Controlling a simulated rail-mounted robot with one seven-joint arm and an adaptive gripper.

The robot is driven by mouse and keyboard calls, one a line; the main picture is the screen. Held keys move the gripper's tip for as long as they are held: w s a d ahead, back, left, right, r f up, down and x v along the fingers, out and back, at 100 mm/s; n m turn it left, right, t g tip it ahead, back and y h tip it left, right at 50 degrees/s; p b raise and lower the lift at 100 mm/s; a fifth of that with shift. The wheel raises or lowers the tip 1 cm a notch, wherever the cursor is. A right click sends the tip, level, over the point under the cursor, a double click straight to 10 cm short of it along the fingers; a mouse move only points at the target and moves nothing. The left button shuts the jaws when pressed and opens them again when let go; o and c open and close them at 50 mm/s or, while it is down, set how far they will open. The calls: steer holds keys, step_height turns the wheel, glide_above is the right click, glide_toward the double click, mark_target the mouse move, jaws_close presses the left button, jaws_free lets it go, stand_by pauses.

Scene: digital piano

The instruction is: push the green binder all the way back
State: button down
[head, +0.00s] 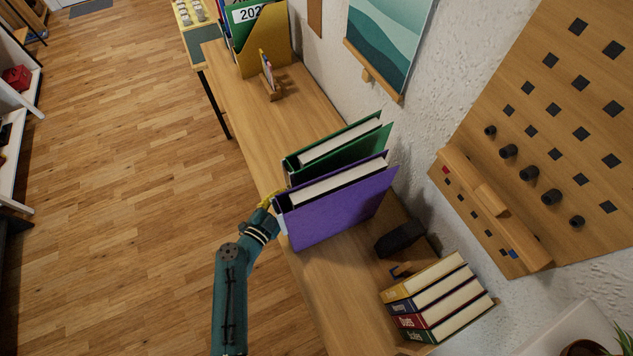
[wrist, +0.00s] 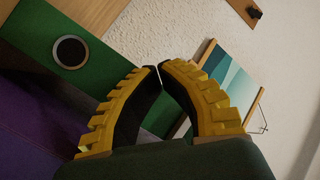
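The green binder (head: 350,135) stands upright on the wooden shelf top, behind the purple binder (head: 345,208) in the head view. Its green face with a dark, pale-rimmed finger hole (wrist: 70,52) fills the upper left of the wrist view. The purple binder shows at the lower left there (wrist: 30,140). My gripper (head: 268,200) is at the front ends of the two binders, partly hidden by the purple one. In the wrist view its yellow fingers (wrist: 159,68) have their tips together with nothing visible between them. I cannot tell whether they touch the green binder.
Several books (head: 440,298) and a dark object (head: 400,238) lie nearer on the shelf top. A yellow file holder (head: 265,45) and small wooden stand (head: 270,80) are farther along. Bare wood (head: 300,115) lies between stand and binders. A pegboard (head: 560,130) hangs on the wall.

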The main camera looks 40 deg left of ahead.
steer(key=shift+w+d, duration=0.2)
steer(key=shift+w, duration=0.25)
steer(key=s, duration=0.1)
steer(key=s+a+p, duration=0.1)
steer(key=s, duration=0.2)
steer(key=shift+s+a, duration=0.35)
stand_by(0.7)
